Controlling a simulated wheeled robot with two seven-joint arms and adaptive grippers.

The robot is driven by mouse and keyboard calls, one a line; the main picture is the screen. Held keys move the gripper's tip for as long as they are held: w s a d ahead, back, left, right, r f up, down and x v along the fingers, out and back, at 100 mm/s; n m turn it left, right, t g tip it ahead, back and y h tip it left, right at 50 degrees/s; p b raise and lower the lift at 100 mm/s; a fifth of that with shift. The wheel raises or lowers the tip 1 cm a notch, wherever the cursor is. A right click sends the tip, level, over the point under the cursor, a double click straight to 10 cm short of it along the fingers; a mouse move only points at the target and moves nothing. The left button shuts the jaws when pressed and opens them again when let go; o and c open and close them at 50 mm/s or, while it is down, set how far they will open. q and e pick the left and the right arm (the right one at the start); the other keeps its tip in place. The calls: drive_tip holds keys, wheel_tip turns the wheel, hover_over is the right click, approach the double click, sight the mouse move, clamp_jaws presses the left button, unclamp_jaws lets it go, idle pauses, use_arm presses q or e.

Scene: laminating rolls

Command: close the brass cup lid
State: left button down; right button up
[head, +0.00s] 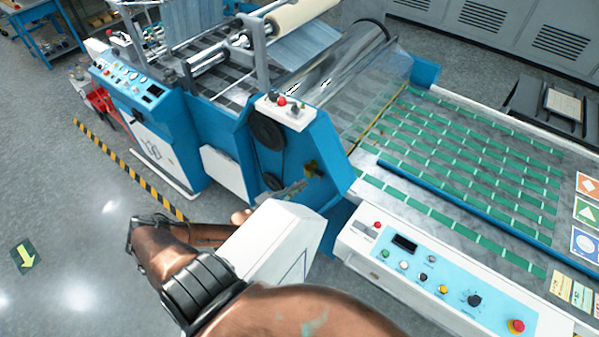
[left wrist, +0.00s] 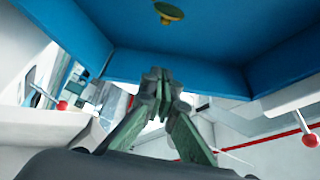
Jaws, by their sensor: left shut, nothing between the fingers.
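The brass cup (head: 311,168) is a small dark gold fitting on the blue side panel of the machine in the head view. My left gripper (head: 300,185) is just below and left of the cup, partly hidden behind a white housing. In the left wrist view its fingers (left wrist: 160,80) are closed together, empty, and apart from the brass piece.
The blue side panel (head: 328,140) and white housing (head: 280,240) stand close around my left gripper. A control panel (head: 440,272) with several buttons lies to the right. Red-knobbed levers (left wrist: 62,105) (left wrist: 310,140) flank the gripper in the wrist view.

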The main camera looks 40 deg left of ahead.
sight(315, 166)
use_arm(q)
drive_tip(key=p+x, duration=0.2)
drive_tip(key=x, duration=0.8)
drive_tip(key=shift+s+a+f+b, duration=0.15)
drive_tip(key=shift+a+f, duration=0.2)
drive_tip(key=shift+a, duration=0.3)
drive_tip(key=shift+w+a+f+b, duration=0.1)
drive_tip(key=shift+a+f, duration=0.25)
drive_tip(key=shift+a, duration=0.3)
drive_tip(key=shift+s+a+f+b, duration=0.15)
drive_tip(key=shift+a+f, duration=0.2)
drive_tip(key=shift+a, duration=0.3)
